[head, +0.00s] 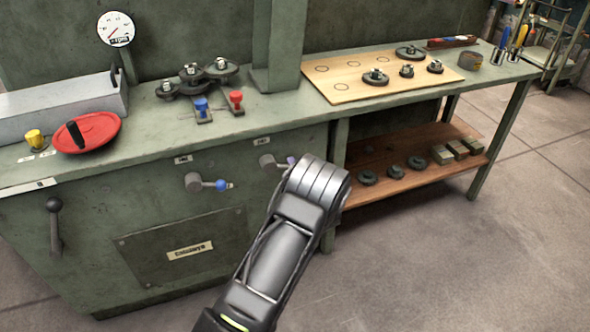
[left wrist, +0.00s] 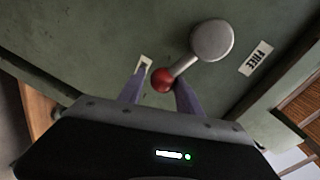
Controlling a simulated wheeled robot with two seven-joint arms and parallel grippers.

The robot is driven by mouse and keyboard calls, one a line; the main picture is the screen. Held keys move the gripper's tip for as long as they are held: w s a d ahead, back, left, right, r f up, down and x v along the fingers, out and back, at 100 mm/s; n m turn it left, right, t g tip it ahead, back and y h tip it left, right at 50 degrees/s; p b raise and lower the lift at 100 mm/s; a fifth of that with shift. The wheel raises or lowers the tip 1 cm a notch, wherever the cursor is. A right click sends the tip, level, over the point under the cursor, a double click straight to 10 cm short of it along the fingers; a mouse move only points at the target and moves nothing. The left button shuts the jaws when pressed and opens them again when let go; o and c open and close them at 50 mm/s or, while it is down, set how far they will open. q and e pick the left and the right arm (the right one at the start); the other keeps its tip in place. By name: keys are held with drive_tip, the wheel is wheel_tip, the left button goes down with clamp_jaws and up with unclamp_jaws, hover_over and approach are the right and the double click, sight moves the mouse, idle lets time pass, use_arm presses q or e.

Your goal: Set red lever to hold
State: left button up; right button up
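The red lever has a grey round hub (left wrist: 212,40), a short grey arm and a red ball knob (left wrist: 162,80) pointing down-left in the left wrist view. A "FREE" label (left wrist: 256,58) is right of the hub; another pale label (left wrist: 145,63), unreadable, lies partly behind a finger. My left gripper (left wrist: 163,84) has its purple fingers apart, one on each side of the red knob, with a small gap on the left; contact on the right is unclear. In the head view the hub (head: 266,161) shows, but my arm hides the knob and most of the gripper (head: 291,160).
A blue lever (head: 222,185) stands left on the same green cabinet front, with a larger dark lever (head: 55,225) farther left. Above is the bench top with a red dish (head: 100,143), gears (head: 190,75) and a wooden board (head: 340,92). A lower shelf (head: 385,185) is at right.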

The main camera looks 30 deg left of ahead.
use_arm(q)
drive_tip(key=shift+o, duration=1.2)
drive_tip(key=shift+r, duration=0.1)
drive_tip(key=v, duration=0.7)
drive_tip(key=shift+s+d+p, duration=0.2)
drive_tip(key=shift+d+p, duration=0.1)
drive_tip(key=shift+p, duration=0.15)
